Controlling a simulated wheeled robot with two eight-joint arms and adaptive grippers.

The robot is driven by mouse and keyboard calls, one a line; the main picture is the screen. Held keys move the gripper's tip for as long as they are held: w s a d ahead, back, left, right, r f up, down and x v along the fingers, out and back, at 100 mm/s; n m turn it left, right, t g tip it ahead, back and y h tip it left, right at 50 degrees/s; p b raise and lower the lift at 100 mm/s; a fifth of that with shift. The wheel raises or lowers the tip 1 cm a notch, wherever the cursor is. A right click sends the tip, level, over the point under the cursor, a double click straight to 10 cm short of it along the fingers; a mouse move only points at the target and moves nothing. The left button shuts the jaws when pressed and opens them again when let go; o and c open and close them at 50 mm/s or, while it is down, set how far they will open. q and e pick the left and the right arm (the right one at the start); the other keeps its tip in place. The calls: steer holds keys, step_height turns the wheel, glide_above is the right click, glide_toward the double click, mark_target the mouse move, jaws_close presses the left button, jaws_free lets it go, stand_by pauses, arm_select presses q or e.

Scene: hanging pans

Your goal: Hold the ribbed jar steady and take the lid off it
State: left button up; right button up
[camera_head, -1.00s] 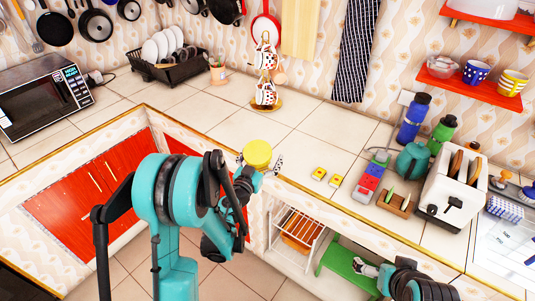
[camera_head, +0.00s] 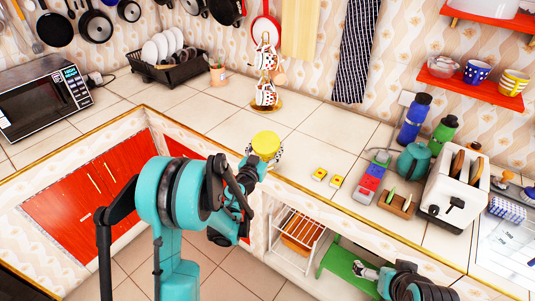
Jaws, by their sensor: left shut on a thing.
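The jar with its yellow lid (camera_head: 265,145) stands near the front edge of the counter, left of the middle of the view. The lid is on top, and the jar's body under it is mostly hidden by my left gripper. My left gripper (camera_head: 263,159) comes in from the front left and is shut around the jar just below the lid. My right arm shows at the bottom right, low in front of the counter. The fingers of my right gripper (camera_head: 366,270) point left there, too small to tell whether they are open.
Two small yellow boxes (camera_head: 319,174) lie right of the jar. Further right are a teal kettle (camera_head: 413,160), bottles and a white toaster (camera_head: 455,188). A cup stand (camera_head: 266,90) and a dish rack (camera_head: 167,66) stand behind. The counter between is clear.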

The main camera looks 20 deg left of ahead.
arm_select(q)
steer(key=shift+r, duration=0.1)
steer(key=shift+r, duration=0.3)
steer(key=r+p, duration=0.1)
steer(key=r, duration=0.2)
steer(key=d+r+p, duration=0.1)
steer(key=shift+s+r+p, duration=0.2)
steer(key=shift+s+p, duration=0.1)
steer(key=s+d+r+p, duration=0.3)
steer(key=s+d+r, duration=0.2)
steer(key=d, duration=0.4)
steer(key=shift+s+r, duration=0.2)
steer(key=shift+r, duration=0.25)
steer(key=o, duration=0.6)
steer(key=c, duration=0.7)
steer(key=n+y, duration=0.1)
steer(key=y, duration=0.1)
glide_toward(270, 140)
steer(key=w+d+r, duration=0.2)
steer(key=w+r, duration=0.1)
steer(key=shift+w+r, duration=0.1)
steer(key=shift+w, duration=0.05)
